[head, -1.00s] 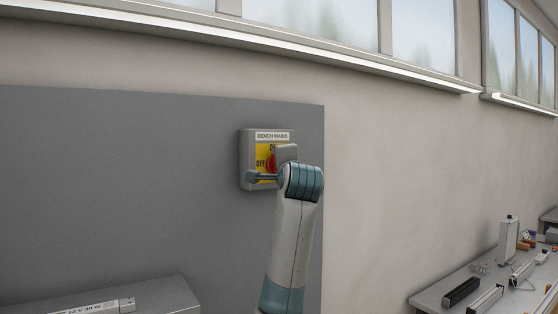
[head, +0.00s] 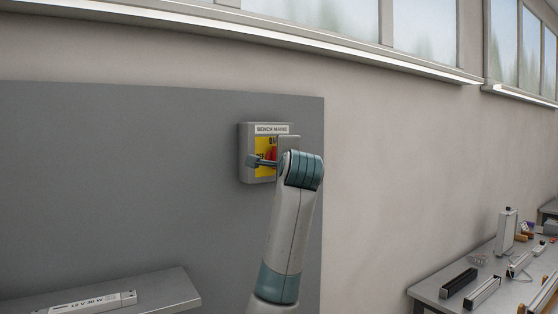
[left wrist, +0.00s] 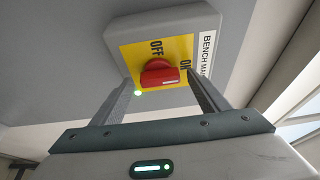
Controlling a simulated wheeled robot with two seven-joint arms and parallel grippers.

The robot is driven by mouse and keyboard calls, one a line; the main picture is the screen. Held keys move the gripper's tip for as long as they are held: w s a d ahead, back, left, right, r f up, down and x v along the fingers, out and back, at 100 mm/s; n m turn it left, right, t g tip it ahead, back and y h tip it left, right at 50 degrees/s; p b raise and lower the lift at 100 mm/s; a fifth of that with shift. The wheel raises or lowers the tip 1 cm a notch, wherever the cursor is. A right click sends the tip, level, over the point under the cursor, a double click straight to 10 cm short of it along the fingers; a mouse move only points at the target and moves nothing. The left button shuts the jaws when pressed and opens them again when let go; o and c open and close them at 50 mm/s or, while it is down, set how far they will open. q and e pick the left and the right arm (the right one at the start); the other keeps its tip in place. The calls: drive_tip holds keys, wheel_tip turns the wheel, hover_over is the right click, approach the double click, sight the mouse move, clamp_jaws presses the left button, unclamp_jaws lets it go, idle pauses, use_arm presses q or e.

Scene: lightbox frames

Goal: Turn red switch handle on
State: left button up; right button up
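The grey switch box (head: 246,152) labelled BENCH MAINS hangs on the grey wall panel. Its yellow plate (left wrist: 128,57) bears OFF and ON. The red switch handle (left wrist: 158,75) sits on the plate; the white mark on it lies toward the ON side in the left wrist view. In the head view the handle (head: 273,153) is partly hidden by my gripper. My left gripper (head: 271,151) is in front of the box, open, its fingers on either side of the handle with gaps visible in the left wrist view (left wrist: 159,80). My right gripper is not in view.
A grey ledge (head: 170,287) with a labelled 12 V 30 W unit (head: 92,303) is at the lower left. A bench (head: 430,294) with several parts stands at the lower right. The wall around the box is clear.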

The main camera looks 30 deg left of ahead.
use_arm(q)
drive_tip(key=shift+s, duration=0.1)
drive_tip(key=b+v, duration=0.7)
drive_tip(key=v, duration=1)
drive_tip(key=shift+d+b, duration=0.15)
drive_tip(key=shift+b, duration=0.2)
